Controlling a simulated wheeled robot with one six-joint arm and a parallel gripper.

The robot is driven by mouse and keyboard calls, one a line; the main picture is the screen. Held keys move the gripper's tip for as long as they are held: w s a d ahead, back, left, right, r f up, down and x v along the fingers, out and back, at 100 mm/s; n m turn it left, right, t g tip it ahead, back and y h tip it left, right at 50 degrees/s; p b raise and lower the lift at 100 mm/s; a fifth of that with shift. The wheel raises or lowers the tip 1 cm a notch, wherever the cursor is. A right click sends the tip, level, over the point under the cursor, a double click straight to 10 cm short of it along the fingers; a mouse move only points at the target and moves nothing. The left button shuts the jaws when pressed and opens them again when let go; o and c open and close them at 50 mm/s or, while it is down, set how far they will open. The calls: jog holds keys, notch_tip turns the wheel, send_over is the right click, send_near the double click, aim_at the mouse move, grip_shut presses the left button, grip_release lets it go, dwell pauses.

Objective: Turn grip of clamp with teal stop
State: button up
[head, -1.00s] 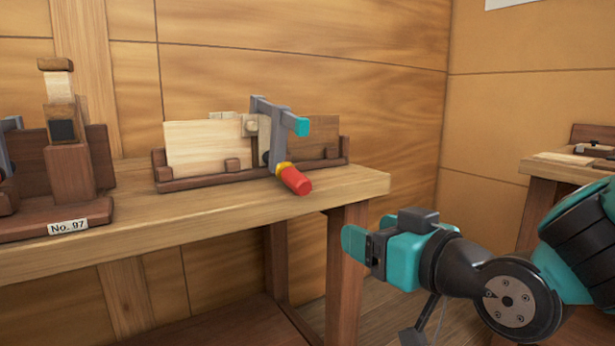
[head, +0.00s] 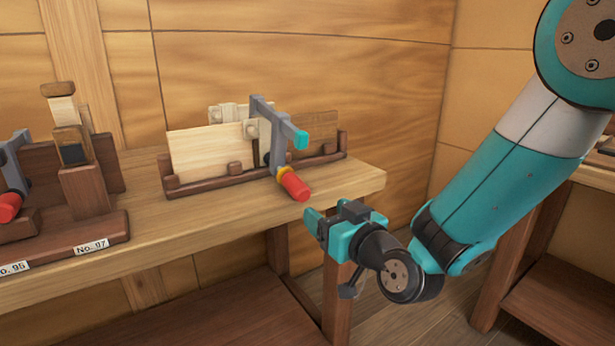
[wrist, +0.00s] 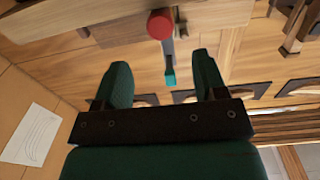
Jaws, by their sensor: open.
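The clamp (head: 268,132) with the teal stop (head: 301,140) sits over thin boards held in a dark wooden rack on the bench. Its red grip (head: 295,186), with a yellow collar, points out past the bench's front edge. My gripper (head: 310,222) is open and empty, a little below and to the right of the red grip in the head view, not touching it. In the wrist view the red grip (wrist: 160,25) and teal stop (wrist: 170,77) show ahead of and between the two fingers of my gripper (wrist: 165,75).
The wooden bench (head: 215,218) runs along the wall, its right end by my gripper. A second bench (head: 565,240) stands at right, behind my arm.

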aim_at(305, 196)
jog(key=p+x, duration=0.4)
jog(key=x, duration=0.3)
jog(key=shift+w+a, duration=0.2)
jog(key=shift+w, duration=0.15)
jog(key=c, duration=0.9)
